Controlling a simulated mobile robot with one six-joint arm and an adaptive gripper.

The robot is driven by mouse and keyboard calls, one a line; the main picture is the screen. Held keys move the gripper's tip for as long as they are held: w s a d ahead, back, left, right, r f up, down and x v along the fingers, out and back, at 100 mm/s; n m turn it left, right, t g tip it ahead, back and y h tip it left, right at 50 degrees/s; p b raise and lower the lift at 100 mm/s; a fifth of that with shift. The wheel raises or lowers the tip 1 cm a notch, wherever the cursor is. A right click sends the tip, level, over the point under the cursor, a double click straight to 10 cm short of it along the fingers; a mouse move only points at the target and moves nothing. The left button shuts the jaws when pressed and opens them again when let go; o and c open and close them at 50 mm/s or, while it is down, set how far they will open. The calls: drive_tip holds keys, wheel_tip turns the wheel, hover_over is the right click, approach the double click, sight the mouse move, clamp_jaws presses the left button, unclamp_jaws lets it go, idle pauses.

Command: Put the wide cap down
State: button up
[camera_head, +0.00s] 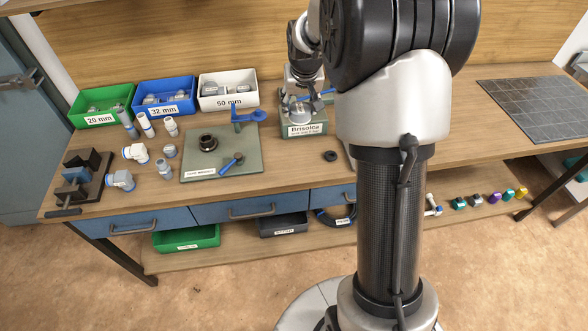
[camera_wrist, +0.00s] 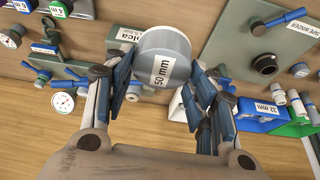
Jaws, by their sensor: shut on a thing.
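The wide cap (camera_wrist: 165,48) is a large grey disc with a white "50 mm" label on it, in the upper middle of the wrist view. My gripper (camera_wrist: 160,82) is shut on it, with a finger on either side. In the head view, my gripper (camera_head: 303,92) is over or close to the Brisolca block (camera_head: 306,130) on the bench, partly hidden by my arm. I cannot tell in that view which grey part there is the cap, or whether it touches the block.
Green (camera_head: 100,117), blue (camera_head: 163,110) and white (camera_head: 228,103) bins with fittings stand at the back left. A green-grey plate (camera_head: 205,174) with a black ring and blue-handled parts lies in front. Loose fittings and a dark clamp (camera_head: 80,180) are further left. A dark grid mat (camera_head: 545,110) lies right.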

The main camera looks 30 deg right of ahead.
drive_tip(key=shift+w+f+b, duration=0.15)
drive_tip(key=shift+f+b, duration=2.5)
drive_tip(key=shift+f, duration=7)
drive_tip(key=shift+f, duration=0.2)
drive_tip(key=o, duration=1.1)
drive_tip(key=shift+r, duration=0.1)
